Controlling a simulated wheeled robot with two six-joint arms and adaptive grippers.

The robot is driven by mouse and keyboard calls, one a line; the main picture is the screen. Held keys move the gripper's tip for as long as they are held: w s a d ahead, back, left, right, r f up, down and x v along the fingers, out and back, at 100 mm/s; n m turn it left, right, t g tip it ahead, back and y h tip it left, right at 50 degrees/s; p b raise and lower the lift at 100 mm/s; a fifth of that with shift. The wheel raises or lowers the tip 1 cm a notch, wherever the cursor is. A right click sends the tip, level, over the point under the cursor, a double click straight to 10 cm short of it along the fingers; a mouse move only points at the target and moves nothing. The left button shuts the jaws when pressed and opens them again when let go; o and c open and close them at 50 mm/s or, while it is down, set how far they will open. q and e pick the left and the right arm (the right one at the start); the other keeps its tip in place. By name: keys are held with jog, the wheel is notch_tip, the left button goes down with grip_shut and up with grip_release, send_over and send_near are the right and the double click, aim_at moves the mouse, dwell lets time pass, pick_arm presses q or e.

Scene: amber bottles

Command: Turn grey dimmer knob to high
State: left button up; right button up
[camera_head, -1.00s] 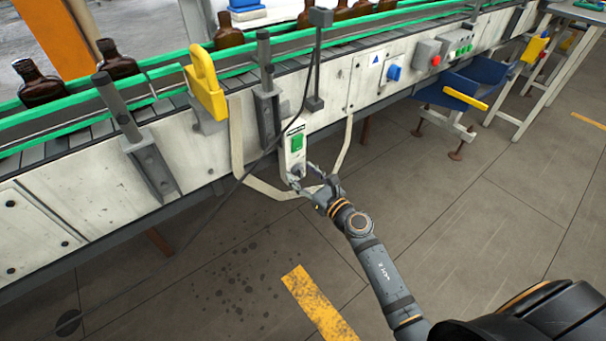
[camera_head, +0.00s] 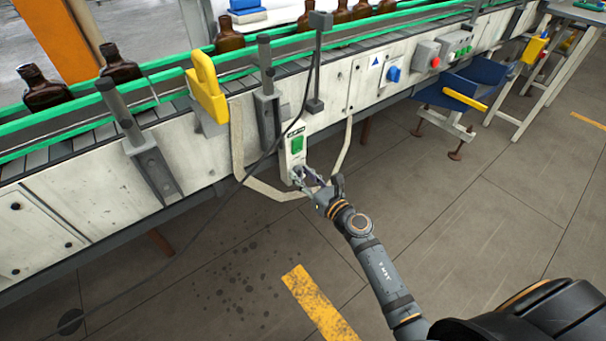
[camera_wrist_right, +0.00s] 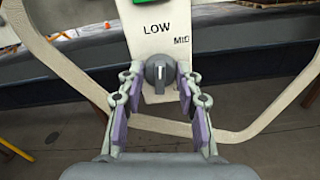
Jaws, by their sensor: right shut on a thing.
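The grey dimmer knob (camera_wrist_right: 159,73) is round with a raised grip bar, on a pale panel (camera_wrist_right: 164,30) in the right wrist view. LOW is printed above it and MID to its upper right; no HIGH label shows. The bar stands about upright, towards LOW. In the head view the knob is small and partly hidden at the low end of the panel (camera_head: 290,158), below a green switch (camera_head: 297,144). My right gripper (camera_wrist_right: 158,85) is shut on the knob, one purple-padded finger on each side. In the head view my right gripper (camera_head: 302,178) reaches the panel from the lower right. My left gripper is out of view.
A conveyor with green rails (camera_head: 170,70) carries several amber bottles (camera_head: 119,66) above the panel. A beige cable (camera_head: 270,190) loops below and beside it. A black cable (camera_head: 225,200) crosses in front of the conveyor's side. The floor in front is clear.

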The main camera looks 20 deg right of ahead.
jog(key=m+p, duration=0.2)
jog(key=m, duration=0.2)
jog(key=shift+r+m, duration=0.15)
jog(key=shift+m, duration=0.15)
jog(key=shift+m+p, duration=0.45)
jog(key=shift+m, duration=0.05)
jog(key=m+p, duration=0.2)
jog(key=m, duration=0.2)
jog(key=shift+p, duration=0.3)
jog(key=m+p, duration=0.2)
jog(key=m, duration=0.3)
jog(key=shift+p, duration=0.35)
jog(key=m+p, duration=0.2)
jog(key=m, duration=0.2)
jog(key=shift+p, duration=0.3)
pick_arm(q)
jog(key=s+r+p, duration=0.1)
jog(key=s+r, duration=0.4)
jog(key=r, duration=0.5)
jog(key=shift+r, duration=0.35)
pick_arm(e)
jog(key=shift+f+m, duration=0.25)
jog(key=shift+m, duration=1.35)
pick_arm(q)
jog(key=shift+p, duration=0.3)
pick_arm(e)
jog(key=o, duration=1.1)
jog(key=shift+o, duration=0.2)
